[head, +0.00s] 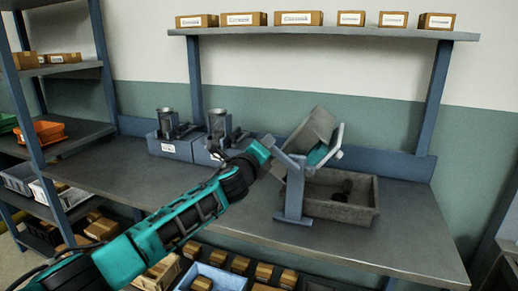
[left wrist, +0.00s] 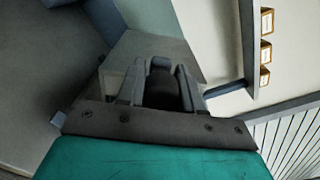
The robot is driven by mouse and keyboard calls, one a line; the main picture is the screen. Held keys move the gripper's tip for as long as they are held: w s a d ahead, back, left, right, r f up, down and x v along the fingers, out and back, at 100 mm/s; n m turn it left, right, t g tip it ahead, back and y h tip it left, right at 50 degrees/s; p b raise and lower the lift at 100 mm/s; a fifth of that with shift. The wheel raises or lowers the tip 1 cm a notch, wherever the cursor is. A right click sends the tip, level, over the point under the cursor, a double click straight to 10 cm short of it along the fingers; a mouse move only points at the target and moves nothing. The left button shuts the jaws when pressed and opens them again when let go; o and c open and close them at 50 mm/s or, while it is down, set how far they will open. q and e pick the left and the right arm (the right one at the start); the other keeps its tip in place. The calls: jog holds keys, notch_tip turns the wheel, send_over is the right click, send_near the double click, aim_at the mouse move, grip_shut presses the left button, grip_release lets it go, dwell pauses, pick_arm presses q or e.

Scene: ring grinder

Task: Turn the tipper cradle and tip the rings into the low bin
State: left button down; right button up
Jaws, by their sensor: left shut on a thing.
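The grey tipper cradle (head: 312,130) is steeply tilted on its blue stand (head: 294,195), above the low bin. The low bin (head: 362,212) is a grey open box on the bench, with dark pieces, likely rings (head: 346,188), in it. My left gripper (head: 270,143) is at the cradle's left side by the stand. In the left wrist view its fingers (left wrist: 158,88) are closed around a dark rounded part, with a grey box-like surface behind. My right gripper is out of view.
Two blue-grey machines with dark cups (head: 174,145) stand left of the cradle. Small boxes line the shelf (head: 325,34) above. The bench (head: 400,250) is clear in front and right of the bin. A rack (head: 75,140) with bins stands left.

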pick_arm(q)
jog(key=shift+s+d, duration=0.15)
jog(key=shift+d, duration=0.1)
jog(key=c, duration=0.8)
grip_release()
jog(key=shift+d, duration=0.1)
jog(key=shift+a, duration=0.2)
jog(key=shift+s+a, duration=0.3)
jog(key=shift+s, duration=0.3)
jog(key=p+v, duration=0.1)
jog(key=v, duration=1)
jog(key=shift+s, duration=0.25)
